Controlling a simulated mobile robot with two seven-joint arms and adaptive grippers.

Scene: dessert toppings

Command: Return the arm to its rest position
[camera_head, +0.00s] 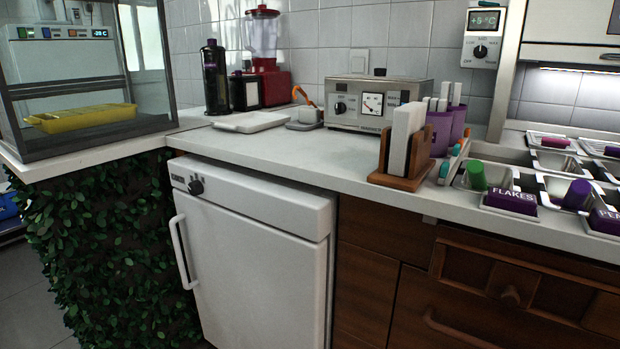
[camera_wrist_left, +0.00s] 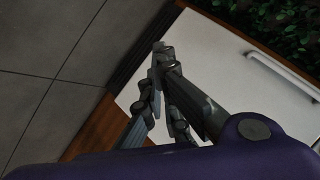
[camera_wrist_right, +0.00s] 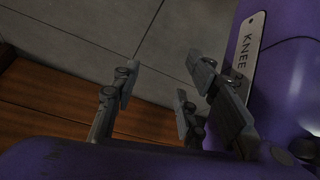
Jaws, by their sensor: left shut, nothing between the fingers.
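My left gripper (camera_wrist_left: 158,78) shows in the left wrist view with its fingers together and nothing between them. It hangs in front of the white fridge door (camera_wrist_left: 225,75), above the floor. My right gripper (camera_wrist_right: 168,85) shows in the right wrist view with its fingers apart and nothing between them. It is over the floor, close to my own purple body part marked KNEE. Neither arm shows in the head view.
A white under-counter fridge (camera_head: 250,255) and brown wooden drawers (camera_head: 370,265) stand below the counter (camera_head: 270,150). On the counter are a toaster-like appliance (camera_head: 375,103), a white tray (camera_head: 250,122), a napkin holder (camera_head: 402,180) and topping containers (camera_head: 512,201). Grey tiled floor (camera_wrist_right: 95,40) is clear.

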